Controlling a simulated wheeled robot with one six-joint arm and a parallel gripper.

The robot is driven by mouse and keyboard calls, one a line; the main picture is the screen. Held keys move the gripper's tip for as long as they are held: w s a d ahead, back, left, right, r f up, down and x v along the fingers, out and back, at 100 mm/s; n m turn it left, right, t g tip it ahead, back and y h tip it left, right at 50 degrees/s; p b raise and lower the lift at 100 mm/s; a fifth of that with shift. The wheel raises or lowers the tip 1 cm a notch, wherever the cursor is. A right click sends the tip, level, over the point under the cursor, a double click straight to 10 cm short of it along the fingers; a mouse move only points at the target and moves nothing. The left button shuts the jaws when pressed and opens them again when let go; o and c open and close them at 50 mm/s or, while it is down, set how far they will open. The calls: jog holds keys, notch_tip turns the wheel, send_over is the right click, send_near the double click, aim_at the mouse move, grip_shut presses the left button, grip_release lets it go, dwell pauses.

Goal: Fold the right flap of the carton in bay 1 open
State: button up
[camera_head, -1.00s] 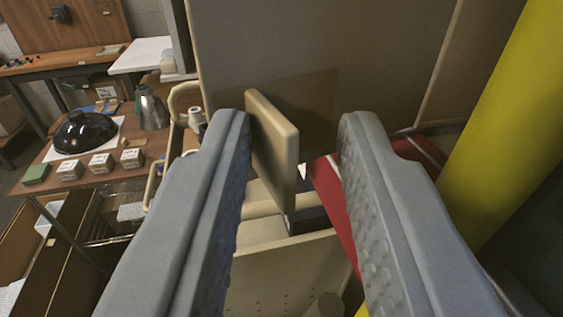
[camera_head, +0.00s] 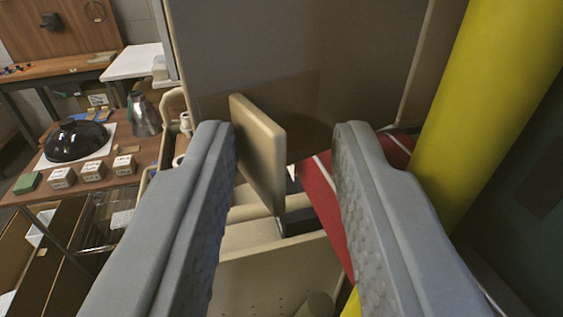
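My gripper (camera_head: 283,132) is open, its two grey fingers spread wide with textured inner pads. A small tan upright panel (camera_head: 259,152) shows between the fingertips, close beside the left one; I cannot tell if they touch. I cannot tell whether this panel is the carton's right flap. Below and behind it is a beige box-like body (camera_head: 280,275) with a light rim and a dark opening, partly hidden by the fingers. No bay number is readable.
A yellow post (camera_head: 490,110) stands close on the right, with a red band (camera_head: 325,205) beside the right finger. A large grey-brown panel (camera_head: 300,45) fills the back. At left, a wooden table (camera_head: 120,170) holds a black dome (camera_head: 76,140), a metal jug (camera_head: 144,116) and small boxes.

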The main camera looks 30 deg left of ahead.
jog(key=v, duration=1.6)
jog(key=shift+s, duration=0.4)
jog(key=w+a+f+m+g+h, duration=0.1)
jog(key=a+f+m+g+h, duration=0.2)
jog(key=a, duration=1)
jog(key=a+f+m+h, duration=0.2)
jog(key=a+f, duration=0.3)
jog(key=a, duration=0.9)
jog(key=s+a+f+t+h, duration=0.1)
jog(key=s+a+f, duration=0.3)
jog(key=s+a, duration=0.6)
jog(key=s+a+f+t+h, duration=0.2)
jog(key=s+a+f, duration=0.3)
jog(key=s+a, duration=0.5)
jog(key=shift+s+a+f+m+t, duration=0.3)
jog(key=shift+s+a+t, duration=0.1)
jog(key=shift+a+t, duration=0.4)
